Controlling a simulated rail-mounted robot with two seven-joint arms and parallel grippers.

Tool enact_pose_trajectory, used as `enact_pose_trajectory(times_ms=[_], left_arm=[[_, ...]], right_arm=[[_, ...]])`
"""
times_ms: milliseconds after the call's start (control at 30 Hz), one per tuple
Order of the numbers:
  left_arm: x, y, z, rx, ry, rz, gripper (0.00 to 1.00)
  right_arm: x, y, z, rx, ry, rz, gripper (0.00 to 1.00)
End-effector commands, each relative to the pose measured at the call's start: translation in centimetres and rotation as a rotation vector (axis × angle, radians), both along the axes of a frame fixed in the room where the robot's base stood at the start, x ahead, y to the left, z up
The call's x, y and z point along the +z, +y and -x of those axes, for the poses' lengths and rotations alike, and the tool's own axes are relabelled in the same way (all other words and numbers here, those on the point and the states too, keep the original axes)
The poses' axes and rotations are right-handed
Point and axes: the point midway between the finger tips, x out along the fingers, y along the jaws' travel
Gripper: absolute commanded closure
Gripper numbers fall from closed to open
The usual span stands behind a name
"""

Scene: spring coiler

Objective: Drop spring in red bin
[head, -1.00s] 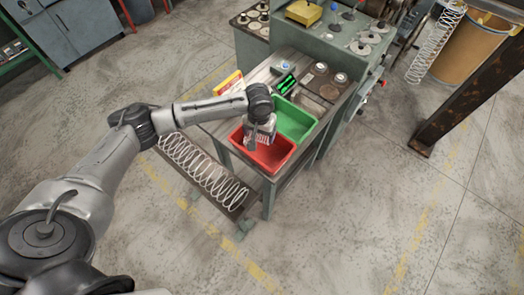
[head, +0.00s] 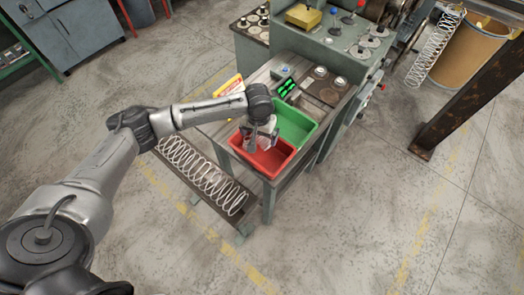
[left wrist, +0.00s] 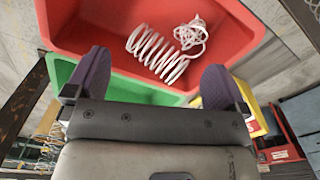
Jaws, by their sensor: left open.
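The red bin (head: 278,158) stands on the workbench beside the green bin (head: 296,122). My left gripper (head: 262,142) is over the red bin, fingers pointing down. In the left wrist view, the left gripper (left wrist: 158,68) is open, with its two dark purple finger pads wide apart. A white coil spring (left wrist: 156,52) shows within the red bin (left wrist: 85,25), between and beyond the pads, touching neither. A tangled white spring (left wrist: 191,33) lies beside it. The wrist view also shows the green bin (left wrist: 125,88). My right gripper is not in view.
A long row of white coils (head: 200,172) lies on a low rack left of the bench. A yellow sign (head: 229,86) and a green-lit display (head: 286,87) are behind the bins. A rusty beam (head: 465,100) stands right. Floor in front is clear.

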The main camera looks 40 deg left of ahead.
Motion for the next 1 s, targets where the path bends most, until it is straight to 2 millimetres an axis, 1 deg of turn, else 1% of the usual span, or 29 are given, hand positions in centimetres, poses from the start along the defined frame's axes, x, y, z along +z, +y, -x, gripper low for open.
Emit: enact_pose_trajectory(times_ms=[33,300,500,700,833,1000], left_arm=[[1.1,0.0,0.0,-0.001,-0.002,-0.001,0.0],[6.5,0.0,-0.1,-0.001,-0.004,0.001,0.0],[9.7,0.0,0.0,-0.001,-0.003,0.001,0.0],[11.6,0.1,0.0,0.0,-0.001,0.0,0.0],[12.1,0.1,0.0,0.0,-0.001,0.0,0.0],[12.2,0.1,0.0,0.0,-0.001,0.0,0.0]], right_arm=[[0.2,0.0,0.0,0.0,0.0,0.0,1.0],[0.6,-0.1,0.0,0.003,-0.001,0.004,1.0],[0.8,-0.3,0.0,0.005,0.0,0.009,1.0],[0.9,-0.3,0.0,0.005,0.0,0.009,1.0],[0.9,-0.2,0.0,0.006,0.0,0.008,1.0],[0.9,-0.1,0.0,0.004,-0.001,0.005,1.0]])
